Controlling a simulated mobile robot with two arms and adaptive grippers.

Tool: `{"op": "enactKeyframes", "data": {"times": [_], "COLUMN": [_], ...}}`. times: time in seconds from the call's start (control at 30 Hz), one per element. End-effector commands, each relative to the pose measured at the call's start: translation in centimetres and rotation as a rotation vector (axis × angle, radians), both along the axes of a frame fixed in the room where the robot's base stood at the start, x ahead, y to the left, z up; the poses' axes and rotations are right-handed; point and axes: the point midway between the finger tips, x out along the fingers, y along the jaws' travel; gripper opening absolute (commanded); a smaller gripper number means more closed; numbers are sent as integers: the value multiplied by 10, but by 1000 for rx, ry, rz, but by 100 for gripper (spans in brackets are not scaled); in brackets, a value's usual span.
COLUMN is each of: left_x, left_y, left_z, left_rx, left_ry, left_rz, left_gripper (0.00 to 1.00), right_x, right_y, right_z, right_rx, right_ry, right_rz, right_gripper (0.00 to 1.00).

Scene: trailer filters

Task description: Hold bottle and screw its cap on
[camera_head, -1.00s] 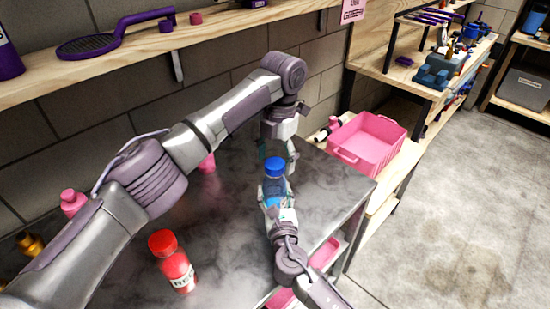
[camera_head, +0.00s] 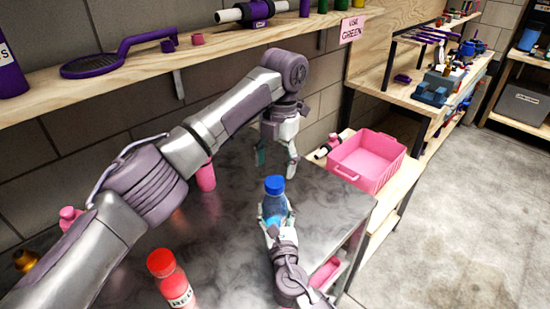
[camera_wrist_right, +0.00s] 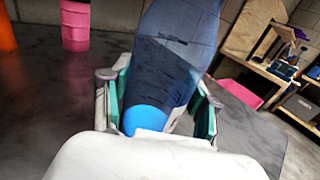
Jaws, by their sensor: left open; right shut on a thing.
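A translucent blue bottle (camera_head: 274,208) stands upright above the dark table, with a blue cap (camera_head: 274,185) sitting on its top. My right gripper (camera_head: 276,217) is shut around the bottle's body. In the right wrist view the bottle (camera_wrist_right: 178,55) fills the space between the two fingers; the cap is not visible there. My left gripper (camera_head: 276,160) is open and empty, fingers pointing down, just behind and above the cap and apart from it. How tightly the cap sits cannot be told.
A red bottle (camera_head: 172,280) stands at the front left of the table (camera_head: 225,245). Pink bottles (camera_head: 206,178) stand behind my left arm. A pink basket (camera_head: 366,160) is at the right. A wall shelf (camera_head: 130,72) runs above. The table between the red bottle and my right gripper is clear.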

Motion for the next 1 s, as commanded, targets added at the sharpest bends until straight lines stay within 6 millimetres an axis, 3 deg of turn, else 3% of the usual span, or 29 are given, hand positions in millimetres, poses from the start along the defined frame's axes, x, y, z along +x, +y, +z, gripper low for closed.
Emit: {"op": "enactKeyframes", "data": {"times": [0.17, 1.0], "left_x": [1, 1], "left_y": [0, 1], "left_z": [2, 15], "left_rx": [21, 124], "left_ry": [-29, -150], "left_rz": [290, 2111], "left_gripper": [70, 70], "right_x": [0, 0], "right_y": [0, 0], "right_z": [-1, 0], "right_rx": [0, 0], "right_ry": [1, 0], "right_rz": [0, 0], "right_gripper": [0, 0]}}
